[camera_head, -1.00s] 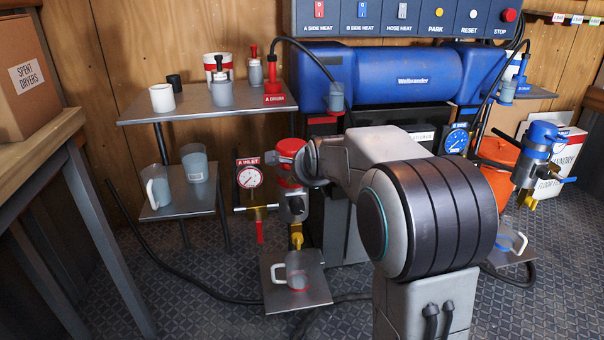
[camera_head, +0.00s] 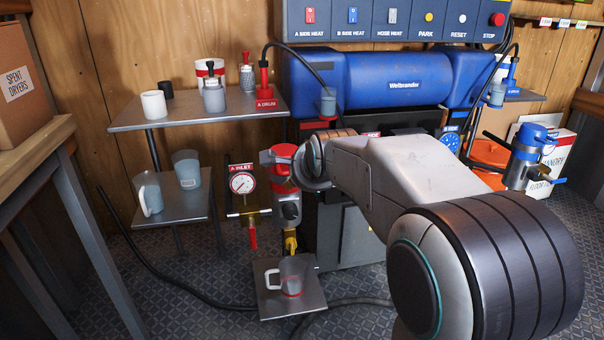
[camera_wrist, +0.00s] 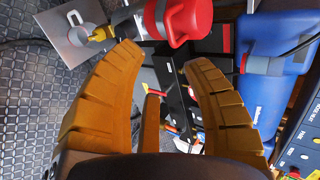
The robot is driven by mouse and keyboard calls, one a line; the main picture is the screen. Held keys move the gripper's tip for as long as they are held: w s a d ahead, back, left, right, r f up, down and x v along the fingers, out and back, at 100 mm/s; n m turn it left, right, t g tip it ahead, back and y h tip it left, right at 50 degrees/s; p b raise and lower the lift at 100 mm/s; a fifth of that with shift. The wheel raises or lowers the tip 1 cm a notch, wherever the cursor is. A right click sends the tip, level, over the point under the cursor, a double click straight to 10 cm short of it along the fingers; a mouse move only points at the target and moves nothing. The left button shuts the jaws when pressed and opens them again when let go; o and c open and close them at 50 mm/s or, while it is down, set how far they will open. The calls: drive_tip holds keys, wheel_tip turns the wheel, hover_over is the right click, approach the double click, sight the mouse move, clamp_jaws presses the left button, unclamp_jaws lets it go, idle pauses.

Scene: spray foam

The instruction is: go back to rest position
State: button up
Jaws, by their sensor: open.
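My gripper (camera_wrist: 163,57) is open and empty in the wrist view, with its ochre fingers spread apart. In the head view the fingers are hidden behind my arm. The red-capped A-side fitting (camera_head: 285,155) with its yellow tap stands just left of my wrist. In the wrist view its red cap (camera_wrist: 188,20) lies beyond the fingertips, and I see no finger closed on it. A clear mug with a red band (camera_head: 291,278) stands on the small metal plate (camera_head: 310,302) below the tap.
A shelf (camera_head: 190,112) with several cups and a red A drum pump (camera_head: 264,92) is at left. A lower shelf (camera_head: 180,210) holds two cups. The blue machine (camera_head: 400,80) is behind my arm. A blue-capped fitting (camera_head: 530,150) is at right. Black hoses (camera_head: 170,285) cross the floor.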

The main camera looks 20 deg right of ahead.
drive_tip(key=s+a+r+n+g+y+p, duration=0.1)
drive_tip(key=s+a+r+n+g+p, duration=0.2)
drive_tip(key=s+r+n+p, duration=0.7)
drive_tip(key=s+a+r+n+g+y+p, duration=0.1)
drive_tip(key=s+a+r+n+g+p, duration=0.3)
drive_tip(key=p, duration=2.5)
drive_tip(key=shift+s+a+r+n+p, duration=0.4)
drive_tip(key=shift+s+a+r+n, duration=0.7)
drive_tip(key=shift+s+r+n, duration=4.05)
drive_tip(key=s+r+m, duration=0.1)
drive_tip(key=s+m, duration=0.1)
drive_tip(key=s, duration=0.1)
drive_tip(key=s+r+m, duration=0.1)
drive_tip(key=s+m, duration=0.1)
drive_tip(key=shift+s+r, duration=0.1)
drive_tip(key=shift+r, duration=0.2)
